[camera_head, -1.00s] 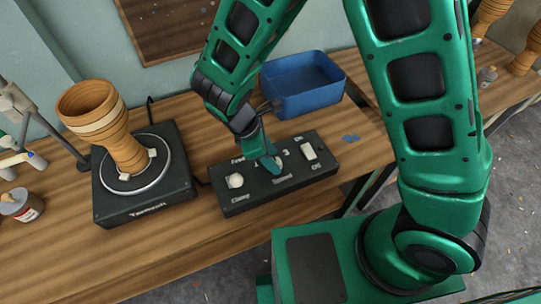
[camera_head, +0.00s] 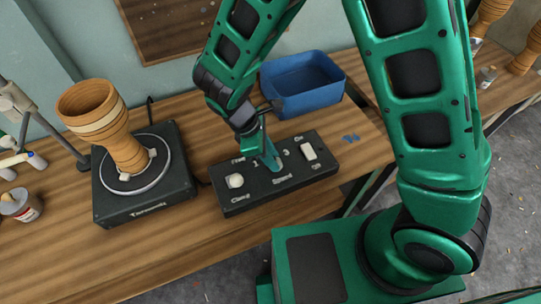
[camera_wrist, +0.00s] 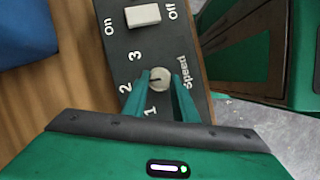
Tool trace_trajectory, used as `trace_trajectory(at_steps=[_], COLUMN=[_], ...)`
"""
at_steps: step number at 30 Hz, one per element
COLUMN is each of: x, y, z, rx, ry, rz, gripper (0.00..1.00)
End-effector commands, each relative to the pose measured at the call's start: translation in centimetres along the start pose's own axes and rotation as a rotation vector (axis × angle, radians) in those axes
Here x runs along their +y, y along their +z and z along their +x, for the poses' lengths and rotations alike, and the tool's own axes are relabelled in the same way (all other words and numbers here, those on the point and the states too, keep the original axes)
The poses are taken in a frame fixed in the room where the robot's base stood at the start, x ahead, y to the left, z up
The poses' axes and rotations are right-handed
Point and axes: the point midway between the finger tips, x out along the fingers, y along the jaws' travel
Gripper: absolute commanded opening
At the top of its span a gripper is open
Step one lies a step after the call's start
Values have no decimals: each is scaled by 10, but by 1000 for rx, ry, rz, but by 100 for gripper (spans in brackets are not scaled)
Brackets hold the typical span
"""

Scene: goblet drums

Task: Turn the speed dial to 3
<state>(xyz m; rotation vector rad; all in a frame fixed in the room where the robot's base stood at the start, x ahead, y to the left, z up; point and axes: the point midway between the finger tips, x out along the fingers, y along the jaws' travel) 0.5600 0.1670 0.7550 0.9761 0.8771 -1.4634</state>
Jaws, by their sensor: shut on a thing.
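The black control box (camera_head: 235,203) lies on the bench, with a round pale speed dial (camera_wrist: 160,76) between a clamp knob (camera_head: 235,181) and an on/off switch (camera_head: 308,151). The numbers 1, 2 and 3 are printed around the dial in the wrist view. A dark mark on the dial points left in that view, roughly toward the 2. My gripper (camera_wrist: 161,84) is shut on the dial, a green finger on either side. In the head view my gripper (camera_head: 269,162) hides the dial.
A turntable unit (camera_head: 150,210) with a wooden goblet drum shell (camera_head: 110,130) on it stands left of the box. A blue bin (camera_head: 305,98) stands behind the box, close to my arm. The bench front edge is clear.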

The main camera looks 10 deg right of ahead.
Motion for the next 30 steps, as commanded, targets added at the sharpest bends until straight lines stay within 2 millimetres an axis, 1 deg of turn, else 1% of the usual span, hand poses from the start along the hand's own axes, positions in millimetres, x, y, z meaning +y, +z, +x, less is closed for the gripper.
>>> trace_trajectory(at_steps=[21,30], x=[9,10], y=[2,3], z=[1,1], rx=[3,3], ry=[-245,-318], rz=[598,776], gripper=[3,3])
